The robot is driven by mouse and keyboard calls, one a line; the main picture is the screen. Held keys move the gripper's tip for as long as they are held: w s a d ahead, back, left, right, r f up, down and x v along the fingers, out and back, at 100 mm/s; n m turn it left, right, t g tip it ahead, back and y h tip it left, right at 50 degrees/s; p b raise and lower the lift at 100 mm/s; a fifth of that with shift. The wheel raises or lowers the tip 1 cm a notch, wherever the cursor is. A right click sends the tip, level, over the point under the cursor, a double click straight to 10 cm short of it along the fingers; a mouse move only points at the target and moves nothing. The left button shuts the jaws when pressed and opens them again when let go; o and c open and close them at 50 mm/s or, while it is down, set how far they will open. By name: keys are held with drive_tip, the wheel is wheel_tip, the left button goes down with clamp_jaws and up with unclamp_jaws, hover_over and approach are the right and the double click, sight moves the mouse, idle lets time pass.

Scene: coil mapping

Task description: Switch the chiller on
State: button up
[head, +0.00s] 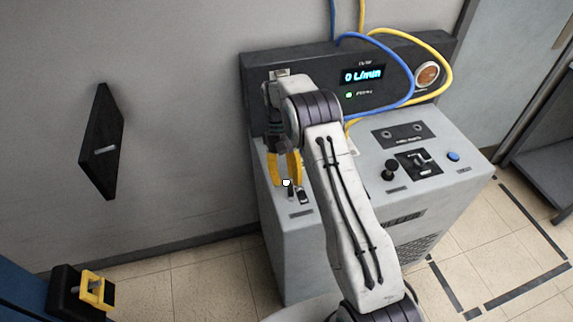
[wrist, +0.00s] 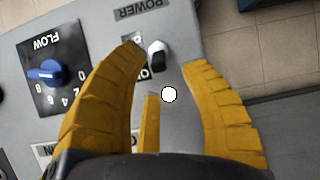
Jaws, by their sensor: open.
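The chiller (head: 278,250) is a grey cabinet with a dark back panel. Its display (head: 362,74) reads 0 L/min, with a green light below it. In the wrist view, a small white-and-black toggle switch (wrist: 157,58) stands by the upside-down POWER label (wrist: 140,10). The switch also shows in the head view (head: 303,197). My gripper (head: 285,180) has yellow fingers pointing down over the left of the chiller top. In the wrist view, my gripper (wrist: 166,58) is open, with the switch showing between its fingers. I cannot tell whether they touch it.
A blue FLOW knob (wrist: 45,73) is left of the fingers in the wrist view. A blue button (head: 453,156) sits at the chiller's right. Blue and yellow hoses (head: 435,48) loop over the back. A black wall plate (head: 101,142) is left. Floor between is clear.

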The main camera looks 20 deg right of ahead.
drive_tip(key=shift+v, duration=2.35)
drive_tip(key=shift+w+r, duration=0.2)
drive_tip(key=shift+r, duration=0.15)
drive_tip(key=s+r+t, duration=0.2)
drive_tip(key=s+r, duration=0.3)
drive_tip(key=r, duration=0.4)
drive_tip(key=s+r+t, duration=0.3)
drive_tip(key=s+r, duration=0.2)
drive_tip(key=r, duration=0.3)
drive_tip(key=s+t, duration=0.4)
drive_tip(key=s, duration=1.5)
drive_tip(key=shift+s+f+t, duration=0.15)
drive_tip(key=shift+f+t, duration=0.15)
drive_tip(key=shift+f, duration=0.1)
